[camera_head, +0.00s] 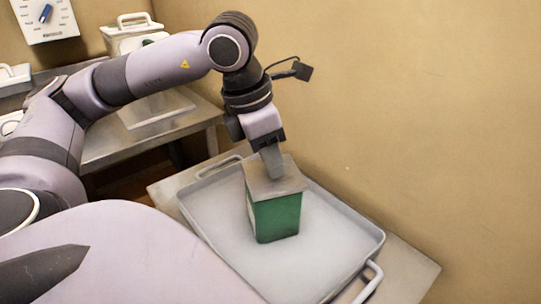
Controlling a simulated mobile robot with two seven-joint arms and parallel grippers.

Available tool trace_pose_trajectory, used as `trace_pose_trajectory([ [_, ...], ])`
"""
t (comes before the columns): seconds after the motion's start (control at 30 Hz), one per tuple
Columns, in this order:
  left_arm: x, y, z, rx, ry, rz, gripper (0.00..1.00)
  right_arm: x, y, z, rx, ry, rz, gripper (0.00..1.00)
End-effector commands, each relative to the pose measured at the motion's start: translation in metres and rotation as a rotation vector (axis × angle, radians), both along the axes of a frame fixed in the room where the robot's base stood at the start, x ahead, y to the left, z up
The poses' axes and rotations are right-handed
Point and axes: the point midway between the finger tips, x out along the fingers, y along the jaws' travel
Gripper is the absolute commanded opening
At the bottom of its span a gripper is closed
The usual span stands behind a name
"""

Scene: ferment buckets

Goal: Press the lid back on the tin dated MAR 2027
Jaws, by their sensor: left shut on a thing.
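A green tin (275,219) stands upright on a pale grey tray. A flat grey square lid (289,183) lies over its top; whether it is fully seated I cannot tell. My left gripper (272,170) points down from above, with its fingers shut at the middle of the lid, on the lid as far as I can see. The fingers hide the part they grip. No date can be read on the tin's visible sides. My right gripper is not in view.
The tray (335,228) has raised rims and handles, and sits on a metal table (408,272) beside a tan wall. A second bench with a white lidded container (130,38) stands behind at left. A dial panel (46,17) hangs on the wall. The tray is clear around the tin.

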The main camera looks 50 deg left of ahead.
Motion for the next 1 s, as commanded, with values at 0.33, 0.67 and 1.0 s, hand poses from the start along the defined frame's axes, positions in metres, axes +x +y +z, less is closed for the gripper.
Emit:
trace_pose_trajectory([
  [0.33,0.0003,-0.0002,-0.0001,-0.001,0.0,0.0,0.0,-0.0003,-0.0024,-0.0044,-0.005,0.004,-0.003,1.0],
  [0.67,0.0004,-0.0002,-0.0013,-0.001,0.0,0.0,0.0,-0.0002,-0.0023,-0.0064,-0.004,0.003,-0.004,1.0],
  [1.0,0.0005,-0.0001,-0.0009,-0.001,0.001,0.001,0.0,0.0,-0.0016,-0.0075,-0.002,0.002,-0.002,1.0],
])
